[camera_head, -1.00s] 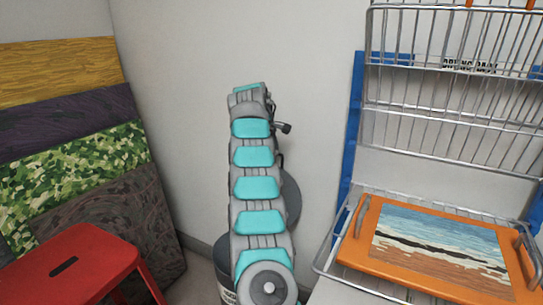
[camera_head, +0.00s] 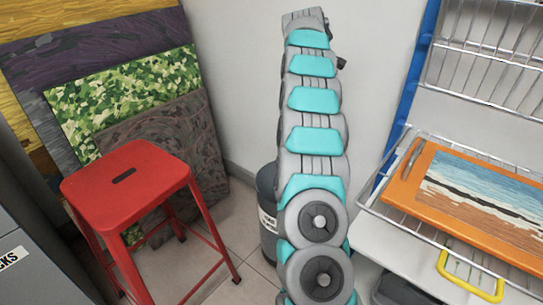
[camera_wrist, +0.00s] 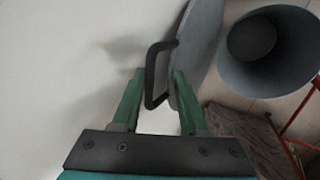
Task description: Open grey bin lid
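The grey bin (camera_head: 266,195) stands on the floor by the wall, partly hidden behind my arm in the head view. In the wrist view its round mouth (camera_wrist: 290,65) is uncovered and I see into its dark inside. The grey lid (camera_wrist: 200,45) stands steeply tilted beside the mouth, seen nearly edge-on. Its black loop handle (camera_wrist: 151,75) points left. My gripper (camera_wrist: 158,72) is open, its green fingers apart with the handle between them. I cannot tell whether a finger touches the handle or lid. The lid and fingertips are hidden in the head view.
A red stool (camera_head: 125,185) stands left of the bin, with coloured panels (camera_head: 120,90) leaning behind it. At right are a wire rack (camera_head: 490,60) and an orange tray (camera_head: 405,190). Bare floor (camera_head: 238,222) shows between stool and bin.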

